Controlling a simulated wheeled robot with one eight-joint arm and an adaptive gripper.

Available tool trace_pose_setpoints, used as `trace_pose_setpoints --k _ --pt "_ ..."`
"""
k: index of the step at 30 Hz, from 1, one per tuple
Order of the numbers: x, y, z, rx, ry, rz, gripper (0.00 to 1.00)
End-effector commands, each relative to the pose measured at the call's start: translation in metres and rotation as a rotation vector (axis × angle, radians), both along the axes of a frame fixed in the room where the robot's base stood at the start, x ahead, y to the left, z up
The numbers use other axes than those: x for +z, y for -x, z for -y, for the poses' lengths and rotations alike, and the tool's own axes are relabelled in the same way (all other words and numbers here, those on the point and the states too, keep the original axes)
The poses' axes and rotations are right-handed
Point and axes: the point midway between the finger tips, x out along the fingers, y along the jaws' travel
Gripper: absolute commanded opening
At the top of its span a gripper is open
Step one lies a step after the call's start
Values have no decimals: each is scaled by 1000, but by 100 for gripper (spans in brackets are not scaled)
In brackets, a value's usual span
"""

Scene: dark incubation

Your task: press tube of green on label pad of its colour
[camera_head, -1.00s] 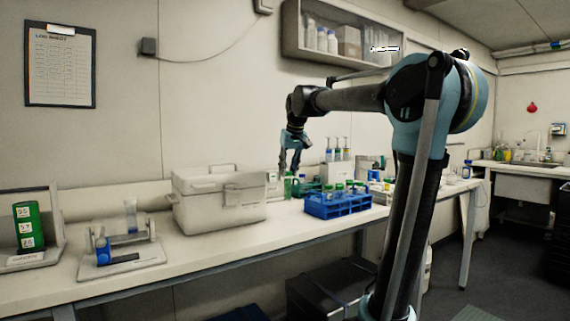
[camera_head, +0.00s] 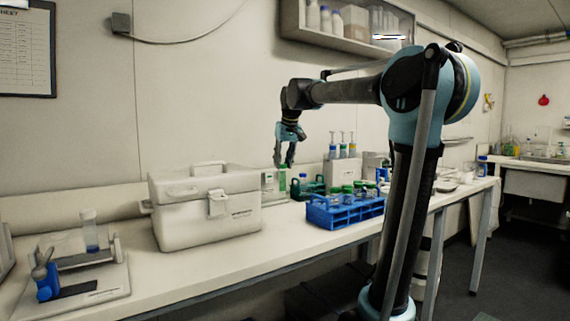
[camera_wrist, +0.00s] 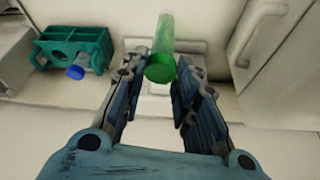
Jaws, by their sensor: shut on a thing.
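My gripper (camera_head: 284,163) points down over the back of the bench, between the white cool box and the blue rack. It is shut on a clear tube with a green cap (camera_wrist: 160,68). In the wrist view the tube stands between the two fingertips (camera_wrist: 161,62), its cap toward the camera. The tube also shows in the head view (camera_head: 282,180), below the fingers. Behind it is a pale, flat-fronted thing (camera_head: 267,181); I cannot tell whether it is a label pad. I cannot make out a green label pad in either current view.
The white cool box (camera_head: 205,215) stands left of the gripper. The blue rack (camera_head: 345,211) with green-capped tubes stands right. A dark green rack (camera_wrist: 75,47) holds a blue-capped tube (camera_wrist: 76,71). A stand with a tube (camera_head: 90,232) is at far left.

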Motion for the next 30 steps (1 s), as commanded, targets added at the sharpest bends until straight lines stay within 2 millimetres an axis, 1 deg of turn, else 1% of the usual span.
trace_pose_setpoints --k 6,21,30 --pt "0 -19 -9 -4 0 0 0" --pt "0 -59 -34 -6 1 0 0" --pt "0 -75 -45 -7 0 0 0"
